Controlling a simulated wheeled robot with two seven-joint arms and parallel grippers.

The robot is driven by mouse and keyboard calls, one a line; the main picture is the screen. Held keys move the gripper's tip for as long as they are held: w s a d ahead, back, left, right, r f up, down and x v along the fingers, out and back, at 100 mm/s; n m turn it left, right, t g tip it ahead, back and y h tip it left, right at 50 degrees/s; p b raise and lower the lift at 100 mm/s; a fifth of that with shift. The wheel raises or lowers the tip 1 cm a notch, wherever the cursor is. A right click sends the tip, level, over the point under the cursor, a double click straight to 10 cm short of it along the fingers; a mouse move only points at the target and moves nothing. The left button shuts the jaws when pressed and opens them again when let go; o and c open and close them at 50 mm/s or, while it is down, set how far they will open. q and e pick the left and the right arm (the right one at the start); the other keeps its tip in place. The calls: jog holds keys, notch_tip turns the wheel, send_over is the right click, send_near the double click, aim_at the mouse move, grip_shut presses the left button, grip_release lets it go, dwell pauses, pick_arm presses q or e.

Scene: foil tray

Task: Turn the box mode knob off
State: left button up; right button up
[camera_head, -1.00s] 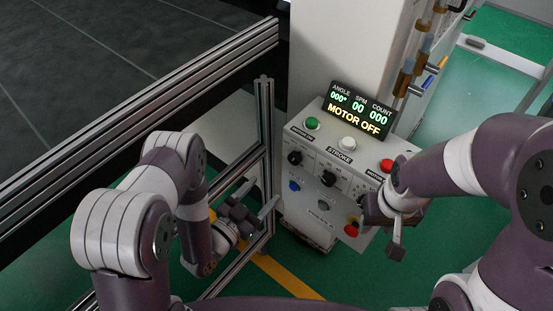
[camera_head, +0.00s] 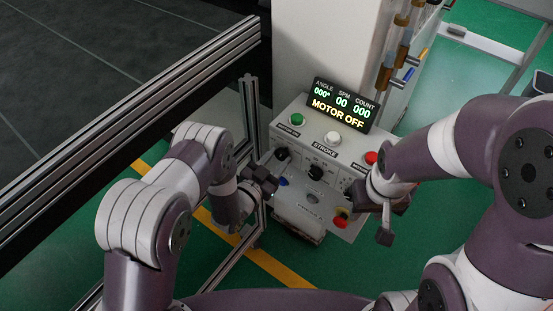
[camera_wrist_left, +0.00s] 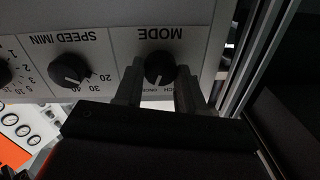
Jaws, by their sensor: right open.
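The control box (camera_head: 330,211) has a black mode knob (camera_head: 282,154) at the left end of its row of knobs. In the left wrist view the mode knob (camera_wrist_left: 160,74) appears upside down under the printed word MODE, its white mark along its face. My left gripper (camera_head: 268,177) is just in front of the box's left side. In the wrist view its fingers (camera_wrist_left: 158,92) are open, one on each side of the mode knob's lower part; I cannot tell whether they touch it. My right gripper (camera_head: 388,214) is open and empty by the box's right side.
A display (camera_head: 341,105) on the box reads MOTOR OFF. A speed knob (camera_wrist_left: 70,71) sits beside the mode knob. Green (camera_head: 297,119), white (camera_head: 332,138) and red (camera_head: 371,157) buttons line the top. A metal frame post (camera_head: 249,115) stands close left of my left gripper.

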pick_arm(q)
jog(key=shift+c, duration=1.4)
jog(key=n+b, duration=0.1)
jog(key=n, duration=0.2)
jog(key=n+b, duration=0.1)
jog(key=n, duration=0.3)
jog(key=shift+a+n, duration=0.1)
jog(key=shift+n, duration=0.2)
jog(key=n, duration=0.4)
jog(key=shift+w+b, duration=0.1)
jog(key=shift+b, duration=0.2)
jog(key=shift+n+g, duration=0.3)
jog(key=shift+n, duration=1.7)
